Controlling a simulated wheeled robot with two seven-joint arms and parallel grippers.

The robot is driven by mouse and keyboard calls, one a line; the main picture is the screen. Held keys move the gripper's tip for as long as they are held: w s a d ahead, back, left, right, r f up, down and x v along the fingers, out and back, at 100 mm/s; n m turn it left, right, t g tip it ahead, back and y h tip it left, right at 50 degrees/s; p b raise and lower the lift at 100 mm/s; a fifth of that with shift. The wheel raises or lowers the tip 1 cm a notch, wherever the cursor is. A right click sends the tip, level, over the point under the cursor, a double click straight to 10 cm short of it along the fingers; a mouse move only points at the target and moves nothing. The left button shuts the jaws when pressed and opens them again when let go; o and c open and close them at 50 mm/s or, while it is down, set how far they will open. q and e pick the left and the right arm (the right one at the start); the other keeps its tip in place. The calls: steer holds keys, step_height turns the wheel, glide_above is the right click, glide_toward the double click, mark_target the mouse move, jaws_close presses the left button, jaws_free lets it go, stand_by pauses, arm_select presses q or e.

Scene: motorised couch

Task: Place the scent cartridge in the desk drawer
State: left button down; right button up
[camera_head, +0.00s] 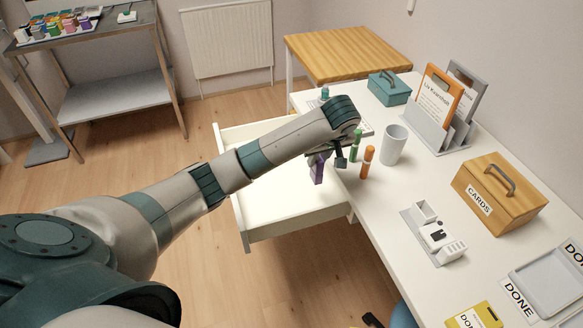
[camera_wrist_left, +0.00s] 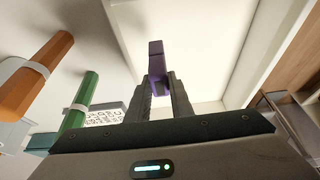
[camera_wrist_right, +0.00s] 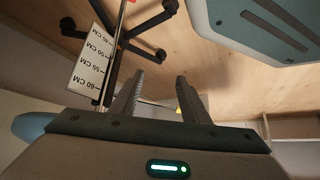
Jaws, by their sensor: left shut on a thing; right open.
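The purple scent cartridge (camera_head: 318,169) is in the jaws of my left gripper (camera_head: 331,152). It also shows between the fingertips in the left wrist view (camera_wrist_left: 156,58). The white desk drawer (camera_head: 248,234) is pulled open at the left side of the desk. The gripper holds the cartridge over the drawer's right part, near the desk edge, and the cartridge appears to be above the drawer floor. The visible drawer floor looks empty; my left arm hides part of it. My right gripper (camera_wrist_right: 160,85) is open and empty, low above the wooden floor.
On the desk (camera_head: 385,215), a green marker (camera_head: 356,147), an orange marker (camera_head: 367,162) and a grey cup (camera_head: 393,145) stand close to my left gripper. A wooden card box (camera_head: 499,193) is further right. A chair base (camera_wrist_right: 150,22) and measuring board (camera_wrist_right: 90,65) are near my right gripper.

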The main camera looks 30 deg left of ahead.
arm_select(q)
steer(key=w+a+f, duration=0.1)
steer(key=a+f, duration=0.4)
steer(key=a, duration=0.3)
steer(key=shift+w+a+p, duration=0.15)
steer(key=shift+a+p, duration=0.1)
steer(key=shift+p, duration=0.2)
arm_select(e)
steer(key=shift+g, duration=0.7)
steer(key=s, duration=0.1)
steer(key=s+d+f, duration=0.2)
steer(key=shift+s, duration=0.4)
arm_select(q)
steer(key=shift+f, duration=0.1)
arm_select(e)
steer(key=shift+w+a, duration=0.1)
arm_select(q)
step_height(320, 180, down, 4)
steer(key=shift+r+p, duration=0.1)
steer(key=shift+p, duration=0.25)
arm_select(e)
steer(key=shift+s+d+f+g, duration=0.15)
steer(key=shift+s+f, duration=0.1)
steer(key=shift+s, duration=0.35)
steer(key=shift+s+d+f+g, duration=0.1)
steer(key=shift+s+f+g, duration=0.1)
steer(key=shift+s, duration=0.35)
